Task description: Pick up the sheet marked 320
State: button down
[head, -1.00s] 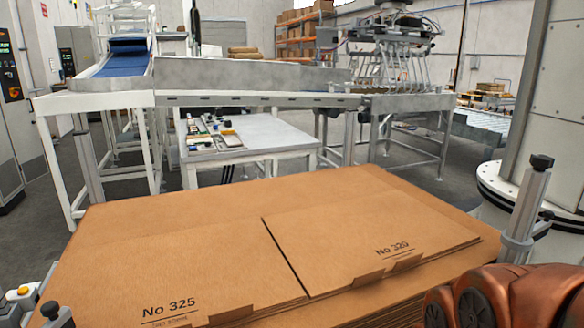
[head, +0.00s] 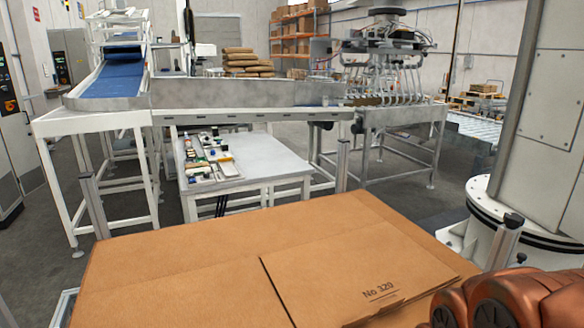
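The cardboard sheet marked No 320 (head: 340,265) lies flat on the right part of a cardboard stack in front of me. Its printed label is near its front edge, at the lower right. A larger brown sheet (head: 180,270) lies to its left and behind it; its front part is outside the picture. Copper-coloured links of my arm cover the lower right corner, close to the right end of the 320 sheet. My gripper is not in the picture.
Metal posts (head: 503,242) stand around the stack. A white table (head: 265,160) with small items is behind it, below a metal conveyor (head: 250,85). A thick grey column (head: 560,130) on a round white base stands at the right.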

aim_at(333, 282)
jog(key=u, duration=1.25)
jog(key=k, duration=0.5)
jog(key=z, duration=1.3)
